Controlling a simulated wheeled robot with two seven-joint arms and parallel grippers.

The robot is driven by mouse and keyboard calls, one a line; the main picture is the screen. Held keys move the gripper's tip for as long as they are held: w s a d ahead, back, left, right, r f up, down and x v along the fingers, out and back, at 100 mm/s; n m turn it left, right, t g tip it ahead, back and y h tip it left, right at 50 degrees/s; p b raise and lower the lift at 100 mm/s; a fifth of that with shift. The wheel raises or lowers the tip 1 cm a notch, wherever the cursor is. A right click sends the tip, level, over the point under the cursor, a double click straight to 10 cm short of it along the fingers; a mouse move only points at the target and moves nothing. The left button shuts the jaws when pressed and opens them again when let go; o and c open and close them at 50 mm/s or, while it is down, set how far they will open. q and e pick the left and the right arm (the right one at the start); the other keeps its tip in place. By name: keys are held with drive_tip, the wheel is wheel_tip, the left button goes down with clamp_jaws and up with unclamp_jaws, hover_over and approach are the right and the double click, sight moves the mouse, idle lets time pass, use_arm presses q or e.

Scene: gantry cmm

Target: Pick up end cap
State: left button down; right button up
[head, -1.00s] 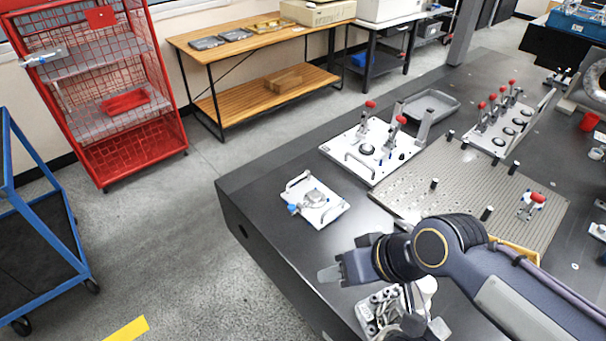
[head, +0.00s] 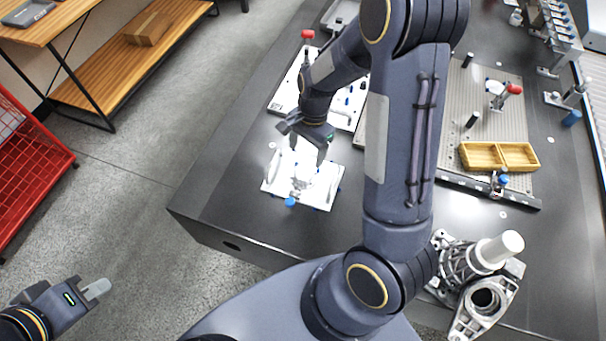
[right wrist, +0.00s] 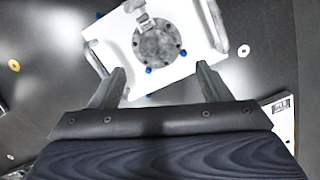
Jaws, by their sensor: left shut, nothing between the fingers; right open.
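The end cap appears to be the round grey flanged disc (right wrist: 158,43) on a white fixture plate (right wrist: 195,72) with handles. In the head view the disc (head: 303,173) and plate (head: 325,190) are on the dark table near its left edge, partly covered by glare. My right gripper (head: 307,143) hangs over the plate's far part, open. In the right wrist view its fingers (right wrist: 161,72) are spread and empty, with the disc ahead, between their lines. Contact cannot be told. My left gripper (head: 97,290) is shut and empty over the floor at lower left.
A perforated plate (head: 500,125) and yellow two-part tray (head: 500,156) are to the right. Metal castings (head: 470,275) stand at the front right. Bare table lies left of the fixture plate.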

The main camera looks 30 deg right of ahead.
sight(303, 172)
drive_tip(key=f, duration=0.2)
drive_tip(key=a+f, duration=0.1)
drive_tip(key=f, duration=0.2)
drive_tip(key=s+f, duration=0.1)
drive_tip(key=f, duration=0.1)
drive_tip(key=shift+a+f, duration=0.15)
drive_tip(key=shift+f, duration=0.05)
drive_tip(key=c, duration=1.2)
